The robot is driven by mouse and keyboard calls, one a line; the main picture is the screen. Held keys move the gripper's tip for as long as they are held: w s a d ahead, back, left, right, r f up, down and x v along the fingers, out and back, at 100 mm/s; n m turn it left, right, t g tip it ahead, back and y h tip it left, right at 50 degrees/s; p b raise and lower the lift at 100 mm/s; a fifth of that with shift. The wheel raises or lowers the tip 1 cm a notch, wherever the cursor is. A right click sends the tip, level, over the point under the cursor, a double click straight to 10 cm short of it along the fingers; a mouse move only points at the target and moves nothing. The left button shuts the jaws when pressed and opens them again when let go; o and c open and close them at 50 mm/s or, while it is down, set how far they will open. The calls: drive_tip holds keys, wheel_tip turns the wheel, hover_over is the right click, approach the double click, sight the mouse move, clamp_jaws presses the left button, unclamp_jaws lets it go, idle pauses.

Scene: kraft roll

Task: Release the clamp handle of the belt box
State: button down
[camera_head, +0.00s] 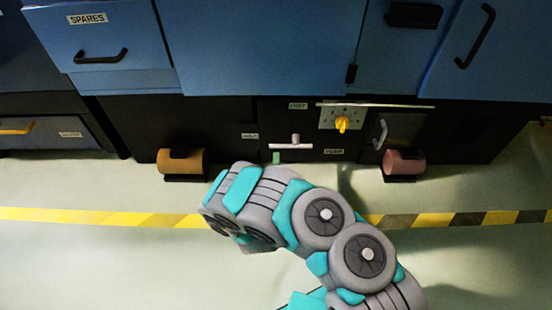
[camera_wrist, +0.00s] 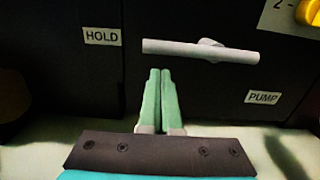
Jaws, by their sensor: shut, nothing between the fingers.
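A grey T-shaped handle (camera_head: 291,146) is on the dark lower panel, its crossbar lying nearly level. In the wrist view the T-handle (camera_wrist: 200,50) shows its crossbar above my fingertips, with the HOLD label (camera_wrist: 101,36) to its left and the PUMP label (camera_wrist: 263,97) to its lower right. No label here reads clamp or belt box. My gripper (camera_wrist: 160,72) is shut and empty, its green fingers side by side, pointing at the panel. The tips show just below the crossbar, left of its middle; I see a small gap in the picture, but cannot tell the depth.
A yellow knob (camera_head: 342,124) on a pale dial plate and a grey curved handle (camera_head: 380,134) are to the right. An orange-brown roll (camera_head: 181,161) and a pink roll (camera_head: 404,163) stick out low. Blue cabinets (camera_head: 262,45) are above; striped tape (camera_head: 110,218) crosses the open floor.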

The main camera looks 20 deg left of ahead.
drive_tip(key=shift+w+r, duration=0.1)
drive_tip(key=shift+r, duration=0.45)
drive_tip(key=shift+a+r+m+p, duration=0.1)
drive_tip(key=shift+r+m+p, duration=0.1)
drive_tip(key=shift+m+p, duration=0.45)
